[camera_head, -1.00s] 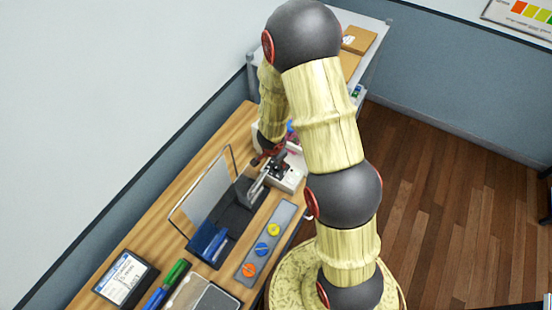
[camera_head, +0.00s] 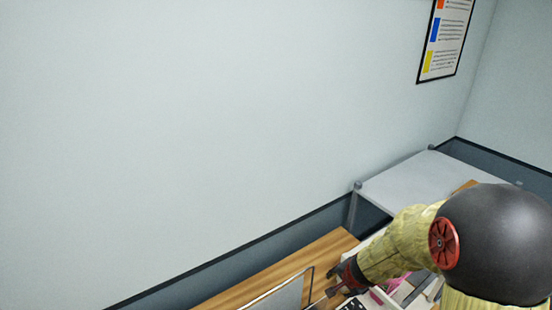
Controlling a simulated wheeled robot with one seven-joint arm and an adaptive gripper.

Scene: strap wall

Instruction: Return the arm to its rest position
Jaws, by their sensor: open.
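My arm (camera_head: 400,245) enters at the lower right, with a dark round joint and pale yellow links. It reaches down and left over the far part of the wooden table. My gripper (camera_head: 331,283) is dark with a red part, near the bottom edge. It is open, and I see nothing held between its fingers. It is close to the white box-like item beside it, but I cannot tell whether they touch.
The wooden table (camera_head: 270,272) shows only at the bottom, with a clear framed panel (camera_head: 280,292) left of my gripper. A grey-topped shelf (camera_head: 415,182) stands behind. A poster (camera_head: 444,40) hangs on the pale wall.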

